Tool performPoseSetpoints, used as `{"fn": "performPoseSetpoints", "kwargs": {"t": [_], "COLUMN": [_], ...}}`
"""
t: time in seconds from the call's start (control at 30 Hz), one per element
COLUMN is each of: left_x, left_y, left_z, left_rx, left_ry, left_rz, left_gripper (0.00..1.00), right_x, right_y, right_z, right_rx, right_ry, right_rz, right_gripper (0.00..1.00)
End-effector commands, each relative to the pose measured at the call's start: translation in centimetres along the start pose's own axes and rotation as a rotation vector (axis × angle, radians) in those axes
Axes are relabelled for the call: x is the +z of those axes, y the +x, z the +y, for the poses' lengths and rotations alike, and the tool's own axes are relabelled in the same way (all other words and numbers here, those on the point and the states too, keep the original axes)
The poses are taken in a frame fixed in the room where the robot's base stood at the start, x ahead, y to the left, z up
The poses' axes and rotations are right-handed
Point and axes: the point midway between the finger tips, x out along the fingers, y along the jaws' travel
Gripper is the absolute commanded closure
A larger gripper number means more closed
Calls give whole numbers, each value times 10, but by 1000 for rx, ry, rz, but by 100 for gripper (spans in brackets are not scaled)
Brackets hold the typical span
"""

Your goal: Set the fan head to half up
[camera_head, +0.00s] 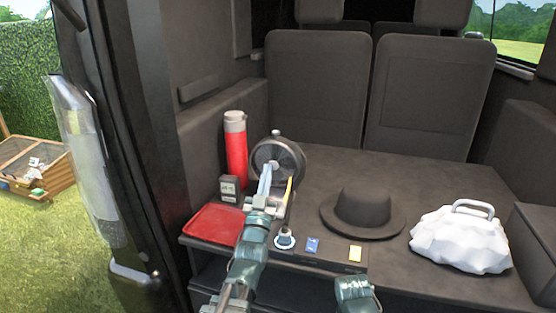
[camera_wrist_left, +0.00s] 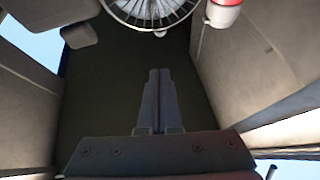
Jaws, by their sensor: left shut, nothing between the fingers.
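The fan (camera_head: 291,160) has a round dark wire-cage head with a small knob on top. It stands at the back left of the dark deck, beside a red flask. Its lower part is largely hidden behind my left arm. The fan cage (camera_wrist_left: 150,10) also shows at the top edge of the left wrist view, beyond the fingertips. My left gripper (camera_head: 266,178) is in front of the fan head. In the left wrist view its fingers (camera_wrist_left: 158,98) are together with nothing between them, apart from the cage. Part of my right arm shows at the bottom; its fingers are not visible.
A red flask (camera_head: 236,148), a small dark box (camera_head: 229,188) and a red tray (camera_head: 213,224) are left of the fan. A dark hat (camera_head: 363,210) and white bag (camera_head: 461,240) are to the right. Seat backs (camera_head: 317,85) stand behind. Open deck lies behind the hat.

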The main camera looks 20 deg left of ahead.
Motion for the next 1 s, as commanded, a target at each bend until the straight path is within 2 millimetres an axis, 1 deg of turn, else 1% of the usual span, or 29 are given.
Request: {"fn": "performPoseSetpoints", "kwargs": {"t": [0.03,0.27,0.47,0.57,0.67,1.0], "left_x": [1,-6,-6,-7,-8,-12], "left_y": [-3,-1,10,23,39,109], "left_z": [-3,-6,-6,-6,-6,-6], "left_rx": [-7,-12,-11,-11,-11,-11], "left_ry": [2,3,3,3,3,3], "left_rz": [22,45,43,43,43,42], "left_gripper": [100,100,100,100,100,100], "right_x": [0,0,0,1,1,3], "right_y": [6,4,-3,-10,-19,-57], "right_z": [-1,0,0,1,1,4], "right_rx": [0,0,-1,-2,-3,-10], "right_ry": [0,0,0,1,1,3], "right_rz": [0,0,0,0,0,-1], "right_gripper": [50,50,50,50,50,50]}}
